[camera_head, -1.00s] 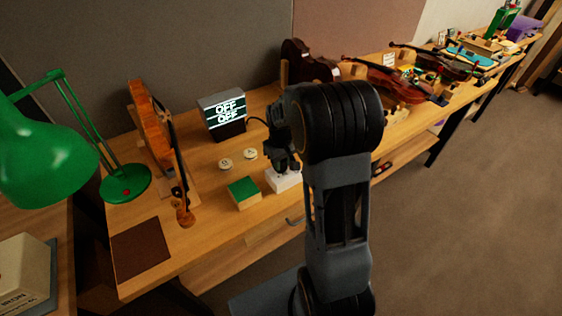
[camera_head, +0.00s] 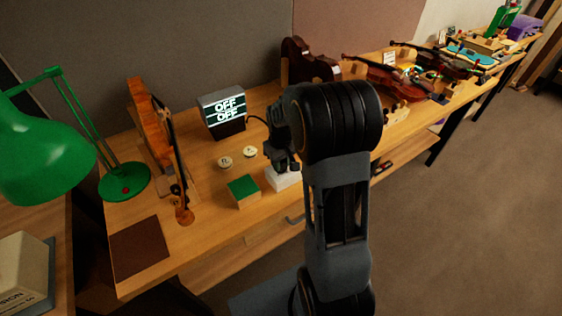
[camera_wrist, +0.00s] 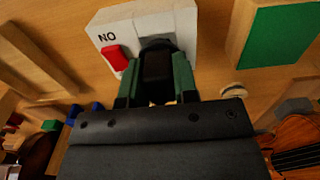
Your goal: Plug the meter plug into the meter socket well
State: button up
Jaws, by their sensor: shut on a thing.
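My gripper (camera_wrist: 156,88) is shut on the dark meter plug (camera_wrist: 157,68), held between its two green-sided fingers. The white socket block (camera_wrist: 188,22) lies just past the fingertips in the wrist view. It carries a red switch (camera_wrist: 115,57) and partly visible lettering reading "NO". The plug's end overlaps the dark socket well (camera_wrist: 158,43); I cannot tell whether it is inside or just above. In the head view my gripper (camera_head: 283,164) is over the white block (camera_head: 285,182). The meter (camera_head: 224,114) reads "OFF" twice, and a dark cable runs from it toward my gripper.
A green-topped wooden block (camera_head: 243,191) stands left of the socket block. Two small round pale pieces (camera_head: 237,157) lie behind it. A violin (camera_head: 152,125) and green lamp (camera_head: 125,183) stand at left. More violins (camera_head: 385,78) line the bench to the right.

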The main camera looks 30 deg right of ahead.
jog(key=shift+f+b, duration=0.5)
jog(key=shift+f, duration=0.3)
jog(key=o, duration=0.9)
jog(key=shift+o, duration=0.2)
notch_tip(320, 180, up, 14)
jog(key=shift+f, duration=0.1)
dwell(0.5)
